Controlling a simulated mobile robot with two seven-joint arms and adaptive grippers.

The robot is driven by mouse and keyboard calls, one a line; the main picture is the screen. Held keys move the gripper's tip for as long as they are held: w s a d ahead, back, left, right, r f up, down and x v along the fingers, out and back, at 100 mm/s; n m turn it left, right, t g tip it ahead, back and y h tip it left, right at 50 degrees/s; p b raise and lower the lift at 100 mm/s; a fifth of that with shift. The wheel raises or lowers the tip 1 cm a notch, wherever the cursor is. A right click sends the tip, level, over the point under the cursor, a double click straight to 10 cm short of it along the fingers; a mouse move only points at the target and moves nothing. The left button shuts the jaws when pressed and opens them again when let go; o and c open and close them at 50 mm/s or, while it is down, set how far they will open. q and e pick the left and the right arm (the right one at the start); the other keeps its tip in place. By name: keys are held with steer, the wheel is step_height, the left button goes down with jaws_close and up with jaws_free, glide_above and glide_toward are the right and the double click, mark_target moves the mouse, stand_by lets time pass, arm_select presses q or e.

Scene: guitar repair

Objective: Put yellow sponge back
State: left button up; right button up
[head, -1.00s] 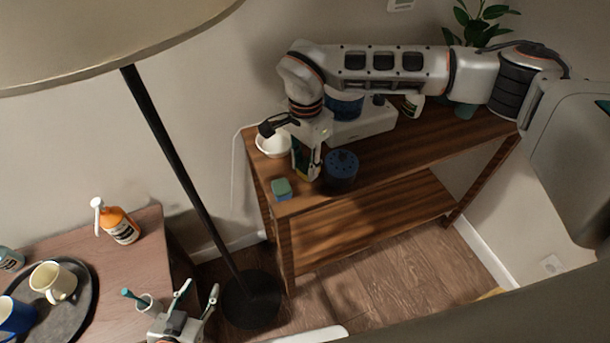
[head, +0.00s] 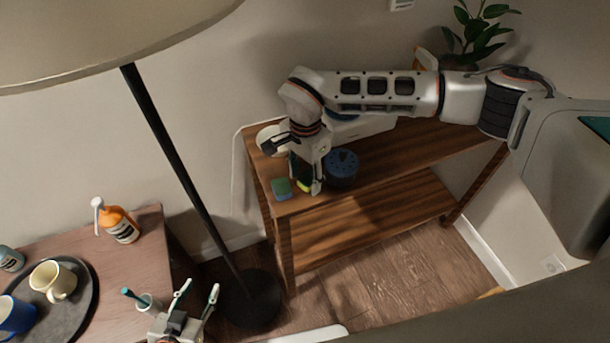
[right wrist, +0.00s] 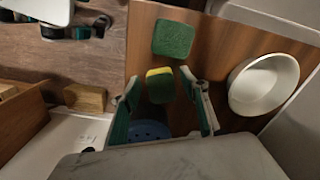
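The yellow sponge (right wrist: 160,86), with a yellow edge and a green face, is between the fingers of my right gripper (right wrist: 160,80) in the right wrist view. Gaps show on both sides of it, and the fingers are open. In the head view my right gripper (head: 307,188) is low over the wooden shelf's top, with a bit of yellow sponge (head: 303,186) beside its fingers. A green sponge with a blue base (head: 281,188) lies at the near left corner; its green top shows in the right wrist view (right wrist: 174,39). My left gripper (head: 197,290) is open and empty.
A blue round holder (head: 342,167) stands right of my right gripper, and a white bowl (head: 271,138) behind it. The wooden shelf (head: 385,165) has clear top toward the right. A black lamp pole (head: 180,165) stands left. The side table (head: 120,265) holds a tray, cups and an orange bottle.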

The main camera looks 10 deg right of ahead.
mark_target(305, 179)
step_height(305, 179, up, 12)
steer(key=shift+r, duration=0.2)
stand_by(0.6)
stand_by(0.3)
